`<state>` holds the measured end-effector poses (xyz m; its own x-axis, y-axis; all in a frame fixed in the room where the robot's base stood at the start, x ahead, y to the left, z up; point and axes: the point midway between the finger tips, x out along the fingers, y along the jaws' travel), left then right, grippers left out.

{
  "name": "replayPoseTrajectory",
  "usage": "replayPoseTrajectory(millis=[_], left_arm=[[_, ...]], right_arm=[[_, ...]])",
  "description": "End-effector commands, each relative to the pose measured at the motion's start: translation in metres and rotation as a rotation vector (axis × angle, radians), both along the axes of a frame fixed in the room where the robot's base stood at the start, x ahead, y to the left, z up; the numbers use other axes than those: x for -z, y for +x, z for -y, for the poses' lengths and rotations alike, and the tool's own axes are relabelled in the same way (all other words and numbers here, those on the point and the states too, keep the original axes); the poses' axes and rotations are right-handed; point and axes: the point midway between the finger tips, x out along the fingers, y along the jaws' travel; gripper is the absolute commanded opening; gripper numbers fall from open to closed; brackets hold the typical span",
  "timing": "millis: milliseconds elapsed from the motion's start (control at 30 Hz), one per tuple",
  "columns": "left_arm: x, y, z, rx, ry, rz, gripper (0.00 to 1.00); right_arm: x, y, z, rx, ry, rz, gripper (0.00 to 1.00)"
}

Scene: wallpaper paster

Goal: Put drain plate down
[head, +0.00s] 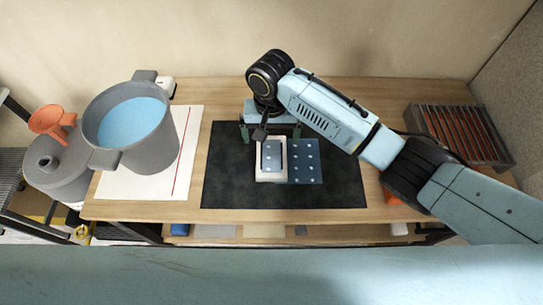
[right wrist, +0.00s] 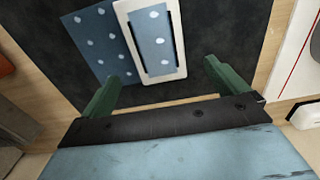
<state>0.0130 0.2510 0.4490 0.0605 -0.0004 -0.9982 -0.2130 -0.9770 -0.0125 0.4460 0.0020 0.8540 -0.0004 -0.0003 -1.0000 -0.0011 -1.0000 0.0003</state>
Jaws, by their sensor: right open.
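My right gripper (head: 270,131) is over the far side of the plate. My left gripper is out of view.
A grey pot of blue water (head: 150,150) stands at the left on a white sheet with a red line (head: 190,150). A slatted rack (head: 460,130) stands at the right. The mat's front is clear.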

Motion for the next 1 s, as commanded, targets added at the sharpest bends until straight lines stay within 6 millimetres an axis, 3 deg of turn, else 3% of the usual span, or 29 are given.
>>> replayPoseTrajectory(millis=[167, 333, 500, 767, 1000], left_arm=[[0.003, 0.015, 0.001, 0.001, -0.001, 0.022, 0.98], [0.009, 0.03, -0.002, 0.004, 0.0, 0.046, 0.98], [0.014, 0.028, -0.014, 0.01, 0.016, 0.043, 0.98], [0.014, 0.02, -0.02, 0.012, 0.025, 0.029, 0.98], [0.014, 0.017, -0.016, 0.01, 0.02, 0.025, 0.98]], right_arm=[[0.013, -0.001, 0.001, 0.0, -0.002, -0.001, 0.98], [0.04, -0.005, 0.002, 0.0, -0.002, -0.002, 0.98], [0.056, -0.005, 0.002, -0.001, -0.001, -0.001, 0.98], [0.057, -0.005, 0.002, -0.001, 0.0, 0.0, 0.98], [0.057, -0.005, 0.002, -0.001, 0.0, 0.0, 0.67]])
